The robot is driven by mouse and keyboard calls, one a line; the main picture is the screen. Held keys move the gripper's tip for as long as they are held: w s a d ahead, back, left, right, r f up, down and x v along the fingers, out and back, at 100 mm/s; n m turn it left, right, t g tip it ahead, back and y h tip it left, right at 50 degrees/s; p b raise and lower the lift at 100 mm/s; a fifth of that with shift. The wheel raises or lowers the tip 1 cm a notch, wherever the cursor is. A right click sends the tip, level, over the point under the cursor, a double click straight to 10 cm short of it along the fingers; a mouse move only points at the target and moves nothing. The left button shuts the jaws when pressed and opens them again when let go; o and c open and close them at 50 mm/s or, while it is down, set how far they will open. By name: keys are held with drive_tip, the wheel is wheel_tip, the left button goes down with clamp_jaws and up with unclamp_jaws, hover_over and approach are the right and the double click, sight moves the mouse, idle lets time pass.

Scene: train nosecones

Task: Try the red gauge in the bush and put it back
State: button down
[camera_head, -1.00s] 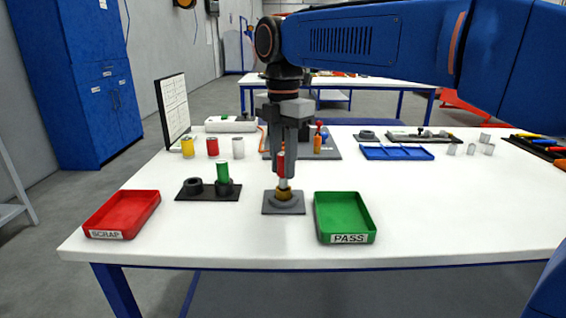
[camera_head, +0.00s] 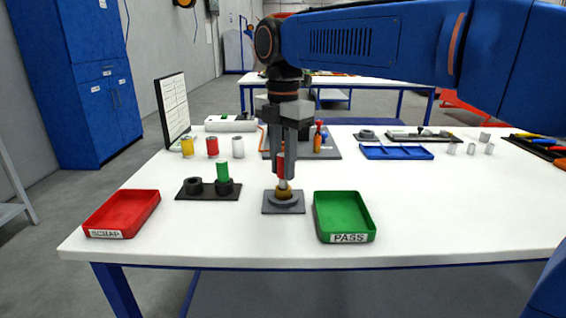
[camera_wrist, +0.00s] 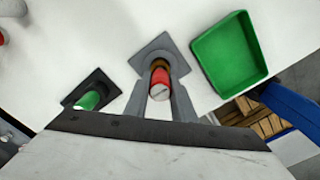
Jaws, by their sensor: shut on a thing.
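My gripper (camera_head: 283,158) points down and is shut on the red gauge (camera_head: 281,167). The gauge is upright, with its pale lower end at the mouth of the brass-coloured bush (camera_head: 284,192). How deep the pale end sits in the bush cannot be told. The bush stands in a grey square fixture (camera_head: 271,207) on the white table. In the wrist view the red gauge (camera_wrist: 160,78) lies between the two fingers, over the bush. The green gauge (camera_head: 222,172) stands in the right ring of a dark two-ring holder (camera_head: 209,195); the left ring (camera_head: 193,186) is empty.
A red SCRAP tray (camera_head: 121,212) is at left and a green PASS tray (camera_head: 343,217) just right of the fixture; both are empty. Yellow, red and white cylinders (camera_head: 212,147) stand behind the holder. A blue tray (camera_head: 396,153) lies at the back right.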

drive_tip(key=shift+f, duration=1.45)
idle(3.5)
drive_tip(key=shift+r, duration=0.1)
idle(0.8)
drive_tip(key=shift+r, duration=3.65)
